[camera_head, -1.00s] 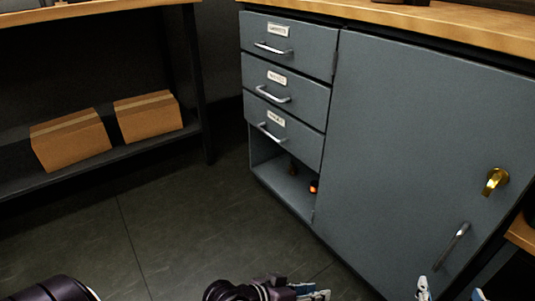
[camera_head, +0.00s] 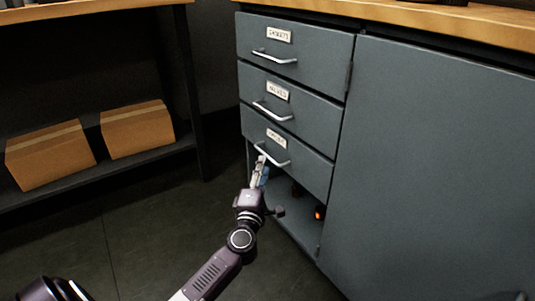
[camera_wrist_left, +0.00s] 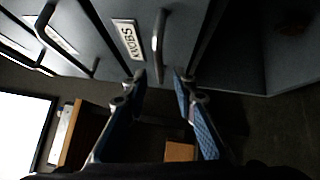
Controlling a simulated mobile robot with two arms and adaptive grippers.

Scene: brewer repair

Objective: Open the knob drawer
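The knob drawer (camera_head: 300,160) is the lowest of three grey drawers and looks shut. Its label (camera_wrist_left: 125,40) reads KNOBS in the left wrist view. Its silver bar handle (camera_head: 272,156) also shows in the left wrist view (camera_wrist_left: 159,32). My left gripper (camera_head: 260,165) is at the handle, reaching up from below. In the left wrist view its two blue-padded fingers (camera_wrist_left: 160,76) are apart, with the handle lined up between and just beyond the tips. I cannot tell whether they touch it. My right gripper is not seen.
Two more drawers, the middle (camera_head: 300,100) and top (camera_head: 310,52), sit above. An open cubby (camera_head: 285,212) below holds a small orange-lit item (camera_head: 319,213). A large cabinet door (camera_head: 430,150) stands at right. Two cardboard boxes (camera_head: 137,129) sit on a left shelf. The floor (camera_head: 140,225) is clear.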

